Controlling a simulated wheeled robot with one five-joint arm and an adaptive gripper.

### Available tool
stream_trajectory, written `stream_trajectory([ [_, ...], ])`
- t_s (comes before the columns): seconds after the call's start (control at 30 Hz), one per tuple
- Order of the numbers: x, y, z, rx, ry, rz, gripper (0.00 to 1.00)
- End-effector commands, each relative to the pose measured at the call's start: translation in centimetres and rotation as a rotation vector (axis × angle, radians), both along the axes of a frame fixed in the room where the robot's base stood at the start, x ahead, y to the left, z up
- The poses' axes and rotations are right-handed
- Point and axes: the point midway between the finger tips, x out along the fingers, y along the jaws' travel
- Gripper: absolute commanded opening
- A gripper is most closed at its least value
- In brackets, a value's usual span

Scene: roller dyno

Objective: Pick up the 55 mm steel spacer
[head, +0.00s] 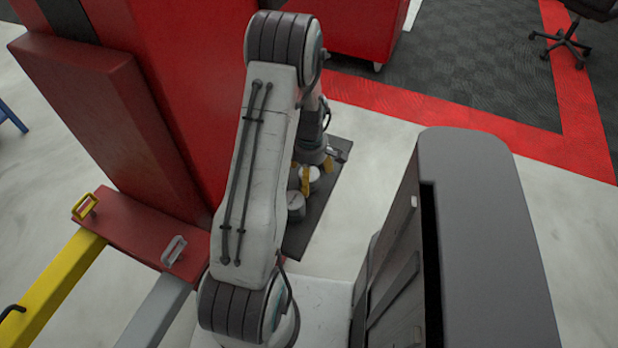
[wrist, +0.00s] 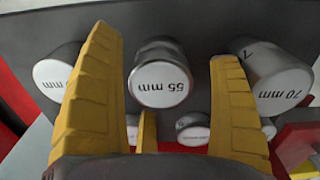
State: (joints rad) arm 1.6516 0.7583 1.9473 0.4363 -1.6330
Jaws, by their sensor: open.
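The 55 mm steel spacer (wrist: 160,72) is a short steel cylinder with a white face labelled "55 mm". It shows in the upper middle of the wrist view. My gripper (wrist: 165,48) is open, with one yellow finger on each side of the spacer in that view. Gaps show between the fingers and the spacer; I cannot tell how far the fingertips reach along it. In the head view my gripper (head: 303,178) is partly hidden by the arm, over light cylinders on a dark plate. I cannot read their labels there.
A 70 mm spacer (wrist: 275,78) stands close to the right finger, and another "mm" spacer (wrist: 55,72) is at the left. Smaller cylinders (wrist: 192,128) sit below. In the head view, the dark plate (head: 302,240) lies beside a tall red structure (head: 175,75).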

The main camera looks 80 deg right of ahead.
Motion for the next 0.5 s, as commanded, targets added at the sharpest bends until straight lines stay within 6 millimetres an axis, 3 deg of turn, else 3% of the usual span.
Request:
stream_trajectory([
  [0.2,0.01,0.02,-1.38,0.0,0.0,0.0,0.84],
  [0.47,0.0,0.01,-1.44,-0.001,0.0,0.0,0.85],
  [0.5,0.0,0.01,-1.44,-0.001,0.0,0.0,0.81],
])
